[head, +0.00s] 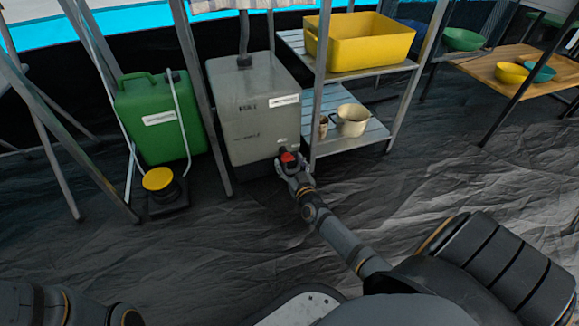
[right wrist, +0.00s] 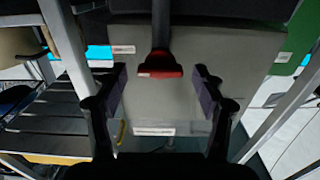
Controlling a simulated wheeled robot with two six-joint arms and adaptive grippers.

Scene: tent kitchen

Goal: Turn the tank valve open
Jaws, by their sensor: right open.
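The grey tank (head: 240,113) stands on the floor under a rack, left of the shelves. Its red valve handle (head: 288,156) is low on the front, near the right corner. My right gripper (head: 293,168) is at the valve, partly covering it. In the right wrist view the tank (right wrist: 195,105) appears upside down. There the red handle (right wrist: 160,68) on its dark stem lies between the lines of the two spread fingers of my right gripper (right wrist: 161,88), with a gap on both sides. Dark links of my left arm show at the lower left of the head view, but no left fingers.
A green canister (head: 150,125) and a yellow-capped item (head: 160,182) stand left of the tank. Right of it, a metal shelf (head: 350,140) holds a cream pot (head: 352,120) and a yellow tub (head: 360,43). Metal posts flank the tank. The wrinkled dark floor in front is clear.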

